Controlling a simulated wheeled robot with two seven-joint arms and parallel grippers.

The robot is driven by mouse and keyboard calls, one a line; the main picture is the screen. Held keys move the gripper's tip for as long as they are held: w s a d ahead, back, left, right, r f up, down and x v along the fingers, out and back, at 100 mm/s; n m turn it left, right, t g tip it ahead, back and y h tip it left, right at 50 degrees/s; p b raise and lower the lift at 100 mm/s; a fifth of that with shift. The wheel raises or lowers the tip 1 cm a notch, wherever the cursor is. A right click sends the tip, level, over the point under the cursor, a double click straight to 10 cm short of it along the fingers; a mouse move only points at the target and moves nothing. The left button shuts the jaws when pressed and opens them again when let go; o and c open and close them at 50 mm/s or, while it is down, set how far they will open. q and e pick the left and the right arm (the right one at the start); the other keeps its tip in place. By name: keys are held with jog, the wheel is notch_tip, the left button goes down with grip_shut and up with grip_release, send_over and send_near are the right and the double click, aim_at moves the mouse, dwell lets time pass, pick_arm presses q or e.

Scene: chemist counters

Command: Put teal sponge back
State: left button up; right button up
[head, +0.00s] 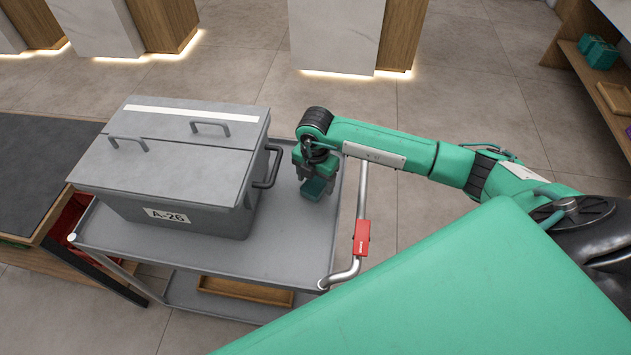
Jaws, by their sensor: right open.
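A small teal block that looks like the teal sponge (313,189) is at the right end of the grey cart's top (290,245), just right of the grey box. My right gripper (314,183) reaches in from the right and points down over it. Its jaws are open and the block shows at the fingertips. The fingers partly hide the block, so I cannot tell whether they touch it. My left gripper is not in view.
A closed grey lidded box (190,215) labelled A-26 fills the cart's left part. The cart's metal handle (362,190) stands close right of my gripper. Teal items (598,51) and a wooden tray (615,98) sit on the right shelf. Open floor lies between.

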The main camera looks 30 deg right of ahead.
aim_at(315, 183)
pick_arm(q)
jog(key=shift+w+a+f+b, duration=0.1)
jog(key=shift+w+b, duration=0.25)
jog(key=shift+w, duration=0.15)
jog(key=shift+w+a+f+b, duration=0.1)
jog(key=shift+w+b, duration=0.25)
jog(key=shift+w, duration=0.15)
pick_arm(e)
notch_tip(315, 183, up, 11)
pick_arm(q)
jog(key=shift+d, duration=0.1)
